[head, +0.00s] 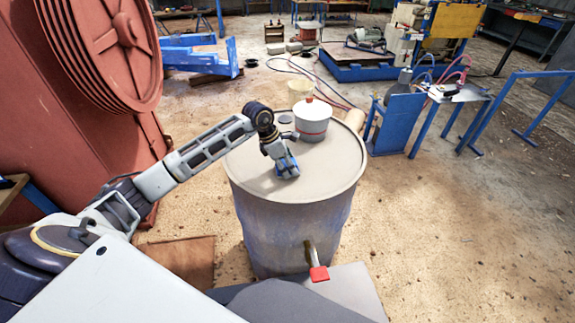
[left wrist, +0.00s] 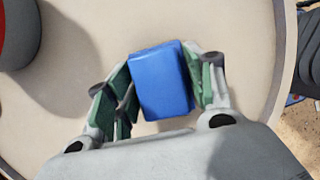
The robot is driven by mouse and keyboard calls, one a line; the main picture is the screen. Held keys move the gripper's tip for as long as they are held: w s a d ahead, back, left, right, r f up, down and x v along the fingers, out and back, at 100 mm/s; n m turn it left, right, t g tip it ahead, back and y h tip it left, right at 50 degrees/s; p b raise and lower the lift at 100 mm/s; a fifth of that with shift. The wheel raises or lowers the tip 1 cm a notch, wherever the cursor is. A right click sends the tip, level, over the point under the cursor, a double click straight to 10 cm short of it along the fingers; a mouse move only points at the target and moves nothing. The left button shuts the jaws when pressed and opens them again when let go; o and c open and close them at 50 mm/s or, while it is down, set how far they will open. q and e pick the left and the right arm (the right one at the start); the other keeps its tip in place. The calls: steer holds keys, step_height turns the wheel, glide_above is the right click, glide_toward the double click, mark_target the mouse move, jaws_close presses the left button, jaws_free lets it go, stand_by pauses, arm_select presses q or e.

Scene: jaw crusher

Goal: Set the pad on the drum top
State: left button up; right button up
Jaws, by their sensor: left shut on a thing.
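The blue pad (left wrist: 161,80) is a small block between the green-lined fingers of my left gripper (left wrist: 160,88) in the left wrist view. The gripper is shut on it. In the head view, my left gripper (head: 284,165) holds the pad (head: 288,166) at or just above the top of the grey drum (head: 245,170). I cannot tell whether the pad touches the drum top. The pale drum top also fills most of the left wrist view (left wrist: 235,45). My right gripper is not in view.
A red-handled tap (head: 319,273) sticks out of the drum's front. Large red machinery (head: 60,110) is at left. The drum top's front and right are clear.

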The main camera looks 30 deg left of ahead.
arm_select(q)
steer(key=o, duration=0.9)
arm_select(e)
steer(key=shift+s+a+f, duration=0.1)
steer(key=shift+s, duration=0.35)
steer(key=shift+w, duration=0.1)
arm_select(q)
steer(key=shift+r, duration=0.1)
steer(key=shift+a+r, duration=0.15)
steer(key=shift+r, duration=0.15)
steer(key=v, duration=1.1)
steer(key=shift+s+r, duration=0.1)
steer(key=shift+r, duration=0.05)
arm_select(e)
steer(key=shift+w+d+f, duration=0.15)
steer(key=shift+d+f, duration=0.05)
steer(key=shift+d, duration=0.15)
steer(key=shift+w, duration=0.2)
